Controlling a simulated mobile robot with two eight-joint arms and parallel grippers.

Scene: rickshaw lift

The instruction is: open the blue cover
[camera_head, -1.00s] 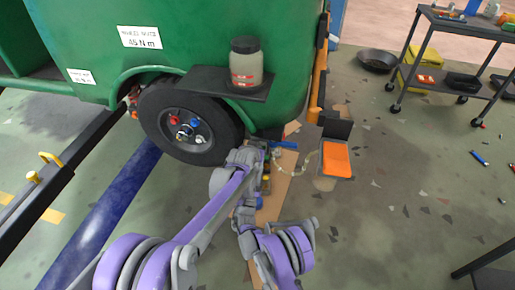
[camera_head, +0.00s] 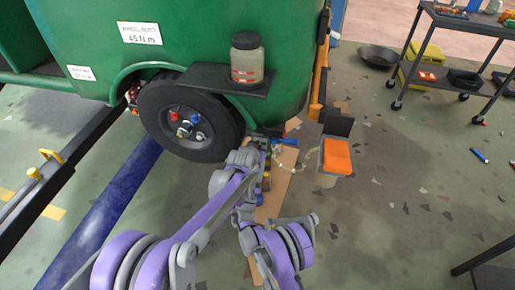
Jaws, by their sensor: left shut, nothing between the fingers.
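A small blue piece (camera_head: 286,142), possibly the blue cover, shows low beside the green body, just right of my left wrist. My left gripper (camera_head: 264,155) is at the end of the purple and grey arm, close to the lower edge of the green body. It is shut and empty. Its fingertips are small and partly hidden by the wrist, so I cannot tell whether they touch the blue piece. I cannot make out my right gripper.
The green rickshaw body (camera_head: 200,35) carries a black wheel (camera_head: 189,122) and a shelf with a jar (camera_head: 247,60). An orange-topped box (camera_head: 337,157) stands right of the gripper. A trolley (camera_head: 470,20) and a black pan (camera_head: 378,57) are farther off.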

